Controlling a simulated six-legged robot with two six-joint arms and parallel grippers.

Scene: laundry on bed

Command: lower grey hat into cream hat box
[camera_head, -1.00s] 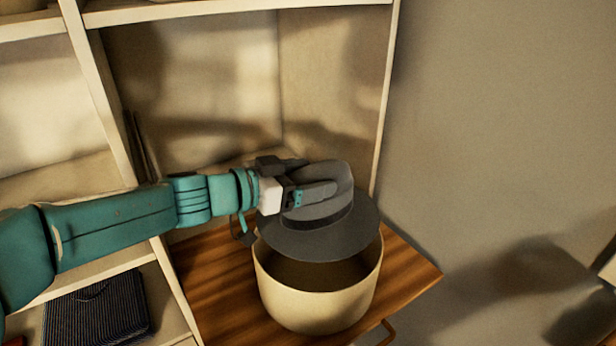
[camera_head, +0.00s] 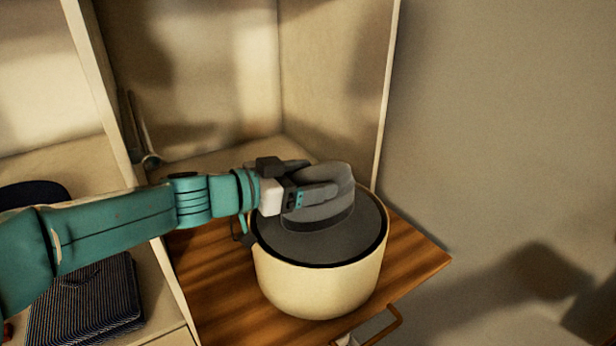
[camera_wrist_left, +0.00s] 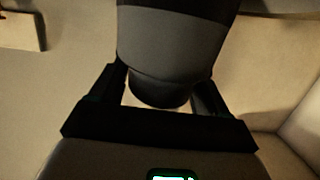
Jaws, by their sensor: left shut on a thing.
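The grey hat (camera_head: 335,218) has a darker band and a wide round brim. My left gripper (camera_head: 318,193) is shut on its crown from the left. The brim sits within the mouth of the round cream hat box (camera_head: 318,288), at about the level of the rim, and covers most of the opening. The inside of the box below the brim is hidden. In the left wrist view the hat (camera_wrist_left: 170,45) fills the space between the fingers. My right gripper is not in view.
The box stands on a wooden surface (camera_head: 215,285) with a handle (camera_head: 385,325) at its front edge. Shelf panels rise behind and to the left. Striped folded cloth (camera_head: 90,305) lies on a lower left shelf. The wall at right is bare.

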